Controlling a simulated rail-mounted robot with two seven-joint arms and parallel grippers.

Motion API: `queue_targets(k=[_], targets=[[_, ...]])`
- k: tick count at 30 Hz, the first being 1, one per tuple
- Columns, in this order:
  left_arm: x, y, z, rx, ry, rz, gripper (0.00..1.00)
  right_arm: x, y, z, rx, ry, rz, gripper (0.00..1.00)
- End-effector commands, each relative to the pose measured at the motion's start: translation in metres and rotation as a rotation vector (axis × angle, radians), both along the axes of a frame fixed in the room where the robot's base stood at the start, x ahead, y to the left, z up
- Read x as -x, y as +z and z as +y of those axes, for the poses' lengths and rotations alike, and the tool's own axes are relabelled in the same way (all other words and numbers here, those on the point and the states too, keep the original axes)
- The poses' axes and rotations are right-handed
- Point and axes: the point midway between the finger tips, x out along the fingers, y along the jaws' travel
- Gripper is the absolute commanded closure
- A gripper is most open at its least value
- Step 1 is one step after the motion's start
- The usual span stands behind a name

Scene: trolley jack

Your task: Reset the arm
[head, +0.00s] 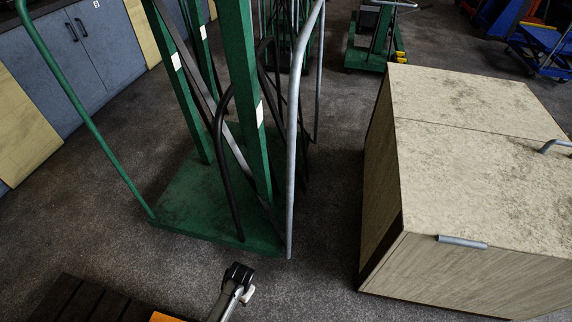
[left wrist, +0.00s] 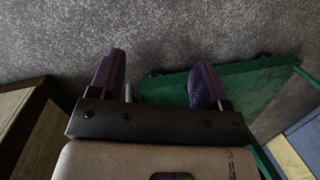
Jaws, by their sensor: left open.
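My left gripper (left wrist: 160,62) shows in the left wrist view, its two purple fingers spread wide apart. Nothing is held between them. Grey carpet and the edge of a green platform (left wrist: 258,80) lie beyond the fingers. Neither gripper shows in the head view. A black-capped bar (head: 238,277) with a pale lever rises from the bottom edge there, beside a bit of orange. I cannot tell what the bar belongs to.
A green trolley (head: 190,205) with upright posts stands left of centre. A wooden cabinet (head: 470,115) stands at right, also at left in the wrist view (left wrist: 20,115). A dark slatted piece (head: 85,300) lies bottom left. Carpet between trolley and cabinet is clear.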

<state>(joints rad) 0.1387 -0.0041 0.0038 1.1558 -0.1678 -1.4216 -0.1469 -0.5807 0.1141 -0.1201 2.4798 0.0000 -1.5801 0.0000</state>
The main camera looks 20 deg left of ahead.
Motion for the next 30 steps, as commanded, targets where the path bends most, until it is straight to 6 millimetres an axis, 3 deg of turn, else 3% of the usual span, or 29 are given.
queue_targets(k=[1, 4, 7, 10, 15, 21, 25, 30], targets=[[-0.021, 0.026, -0.001, 0.007, 0.024, -0.074, 0.30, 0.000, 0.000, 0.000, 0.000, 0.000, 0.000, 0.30], [-0.048, 0.082, -0.006, 0.029, 0.070, -0.210, 0.30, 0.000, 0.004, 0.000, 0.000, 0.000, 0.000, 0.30], [-0.057, 0.140, -0.011, 0.058, 0.097, -0.331, 0.30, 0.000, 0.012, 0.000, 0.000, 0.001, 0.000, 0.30], [-0.052, 0.196, -0.017, 0.089, 0.104, -0.439, 0.30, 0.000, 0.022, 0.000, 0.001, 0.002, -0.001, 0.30], [-0.019, 0.280, -0.028, 0.136, 0.071, -0.584, 0.30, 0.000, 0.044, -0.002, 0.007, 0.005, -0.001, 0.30], [0.030, 0.348, -0.039, 0.175, 0.019, -0.681, 0.30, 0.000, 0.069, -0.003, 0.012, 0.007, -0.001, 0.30], [0.068, 0.380, -0.043, 0.190, -0.006, -0.696, 0.30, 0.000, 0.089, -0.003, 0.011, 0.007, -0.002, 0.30], [0.113, 0.386, -0.044, 0.190, -0.021, -0.616, 0.30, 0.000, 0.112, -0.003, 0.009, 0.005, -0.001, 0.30]])
